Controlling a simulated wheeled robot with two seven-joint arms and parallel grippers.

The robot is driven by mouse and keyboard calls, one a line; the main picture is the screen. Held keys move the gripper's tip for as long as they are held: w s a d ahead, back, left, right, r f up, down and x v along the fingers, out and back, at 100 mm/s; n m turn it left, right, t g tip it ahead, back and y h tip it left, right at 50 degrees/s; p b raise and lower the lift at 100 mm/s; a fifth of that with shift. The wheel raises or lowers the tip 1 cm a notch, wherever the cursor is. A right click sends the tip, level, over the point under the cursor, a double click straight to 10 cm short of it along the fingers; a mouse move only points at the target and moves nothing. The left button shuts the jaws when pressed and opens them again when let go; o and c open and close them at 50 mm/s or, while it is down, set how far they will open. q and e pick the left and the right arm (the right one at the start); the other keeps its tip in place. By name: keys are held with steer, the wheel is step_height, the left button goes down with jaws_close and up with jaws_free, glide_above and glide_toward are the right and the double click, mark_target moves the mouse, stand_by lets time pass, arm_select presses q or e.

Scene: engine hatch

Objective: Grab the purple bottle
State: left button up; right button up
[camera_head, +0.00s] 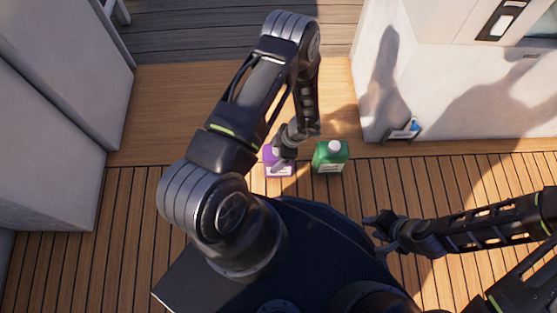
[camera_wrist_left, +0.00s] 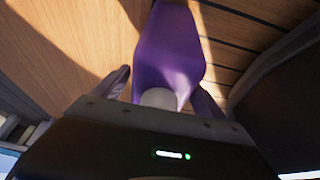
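The purple bottle (camera_head: 279,169) stands on the wooden floor in the head view, partly covered by my left gripper (camera_head: 284,158). In the left wrist view the purple bottle (camera_wrist_left: 168,50) extends away from the gripper, its pale cap (camera_wrist_left: 160,98) close to the palm. My left gripper's fingers (camera_wrist_left: 160,82) lie on either side of the bottle's cap end, with a visible gap on the left. It looks open around the bottle. My right gripper (camera_head: 371,234) is at the lower right, open and empty, away from the bottle.
A green bottle (camera_head: 331,157) with a white cap stands just right of the purple one. A white cabinet wall (camera_head: 385,90) with a small blue-and-dark item (camera_head: 405,131) at its foot is at the right. Pale panels (camera_head: 60,100) bound the left. Floor between is clear.

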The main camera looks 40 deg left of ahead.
arm_select(q)
jaws_close()
stand_by(0.8)
